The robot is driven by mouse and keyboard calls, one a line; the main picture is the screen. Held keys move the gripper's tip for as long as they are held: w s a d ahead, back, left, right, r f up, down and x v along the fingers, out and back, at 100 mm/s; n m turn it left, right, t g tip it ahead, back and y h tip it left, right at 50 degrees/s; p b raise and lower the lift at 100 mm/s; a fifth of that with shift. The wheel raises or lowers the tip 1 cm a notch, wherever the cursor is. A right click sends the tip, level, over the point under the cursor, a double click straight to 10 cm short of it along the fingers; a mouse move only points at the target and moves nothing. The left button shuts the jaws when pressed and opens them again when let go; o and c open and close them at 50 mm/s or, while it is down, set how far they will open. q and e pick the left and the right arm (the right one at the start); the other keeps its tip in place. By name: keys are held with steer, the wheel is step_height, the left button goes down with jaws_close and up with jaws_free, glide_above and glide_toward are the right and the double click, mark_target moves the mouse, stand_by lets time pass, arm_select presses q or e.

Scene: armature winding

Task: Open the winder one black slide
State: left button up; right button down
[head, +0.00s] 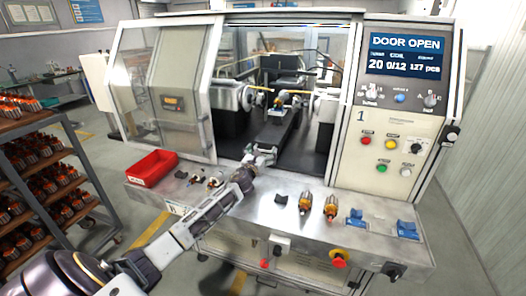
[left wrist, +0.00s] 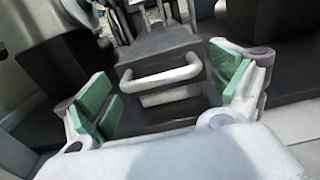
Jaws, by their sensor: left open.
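Winder one (head: 398,120) has its glass door (head: 165,90) slid to the left, and its screen reads DOOR OPEN. The black slide (head: 276,132) lies in the middle of the opening and runs back into the machine. In the left wrist view, the slide (left wrist: 165,42) has a pale bar handle (left wrist: 160,76) on its front. My left gripper (head: 262,153) is at the front end of the slide. In the left wrist view, the green-padded fingers of the gripper (left wrist: 168,92) are open, one on each side of the handle, with gaps visible. My right gripper is out of view.
The steel front shelf (head: 240,215) carries a red bin (head: 152,168), small parts, two copper-wound armatures (head: 318,205) and blue blocks (head: 408,230). A rack of armatures (head: 45,165) stands at the left. Dark blocks flank the slide inside the opening.

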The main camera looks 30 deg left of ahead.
arm_select(q)
steer(key=shift+w+a, duration=0.1)
steer(key=shift+w, duration=0.45)
steer(key=c, duration=1.2)
steer(key=shift+c, duration=0.2)
